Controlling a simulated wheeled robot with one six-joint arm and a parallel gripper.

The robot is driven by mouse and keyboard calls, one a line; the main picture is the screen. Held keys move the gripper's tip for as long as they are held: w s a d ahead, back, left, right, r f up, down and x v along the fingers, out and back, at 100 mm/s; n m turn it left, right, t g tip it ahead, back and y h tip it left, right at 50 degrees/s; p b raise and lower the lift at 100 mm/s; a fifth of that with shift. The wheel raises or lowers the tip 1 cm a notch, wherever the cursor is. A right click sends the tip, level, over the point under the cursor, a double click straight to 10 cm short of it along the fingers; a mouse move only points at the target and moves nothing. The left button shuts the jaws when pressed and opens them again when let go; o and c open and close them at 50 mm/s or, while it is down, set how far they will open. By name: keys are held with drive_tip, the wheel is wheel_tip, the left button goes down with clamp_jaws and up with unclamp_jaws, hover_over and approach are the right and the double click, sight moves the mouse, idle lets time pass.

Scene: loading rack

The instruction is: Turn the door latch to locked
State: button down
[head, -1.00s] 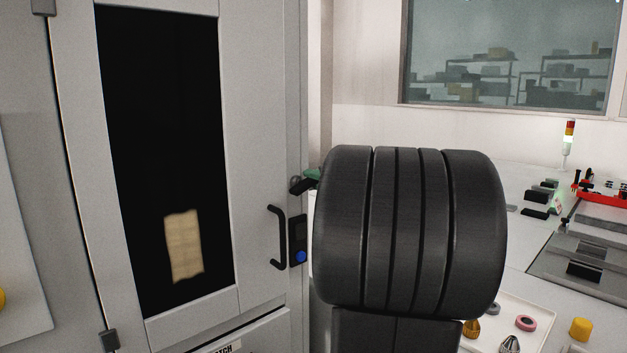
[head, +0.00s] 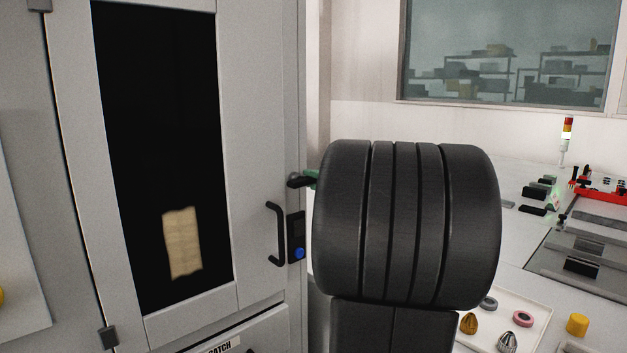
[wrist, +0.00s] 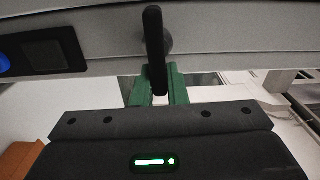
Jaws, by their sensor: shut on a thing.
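The door latch is a small black lever (head: 298,182) at the right edge of the grey cabinet door (head: 258,150). In the wrist view the lever (wrist: 154,45) runs from its round hub on the door edge down between the two green fingers. My gripper (wrist: 157,92) is shut on the lever's lower end. In the head view only a bit of a green finger (head: 311,179) shows beside the lever. My dark arm hides the rest of the gripper there. I cannot tell the latch's locked position from any marking.
A black door handle (head: 277,234) and a dark panel with a blue button (head: 299,253) sit just below the latch. To the right, a white tray (head: 540,318) with small parts stands on a bench. A red fixture (head: 603,186) lies farther back.

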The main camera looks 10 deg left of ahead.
drive_tip(key=c, duration=1.4)
unclamp_jaws()
drive_tip(key=shift+c, duration=0.2)
drive_tip(key=shift+d, duration=0.1)
drive_tip(key=b+v, duration=0.1)
drive_tip(key=v, duration=1.2)
drive_tip(key=shift+s+d+b, duration=0.2)
drive_tip(key=shift+s+b, duration=0.05)
drive_tip(key=shift+b, duration=0.1)
drive_tip(key=shift+a, duration=0.1)
drive_tip(key=p+x, duration=0.1)
drive_tip(key=x, duration=1.2)
drive_tip(key=shift+w+a+p, duration=0.2)
drive_tip(key=shift+w+p, duration=0.1)
drive_tip(key=shift+p, duration=0.05)
drive_tip(key=shift+s+d, duration=0.1)
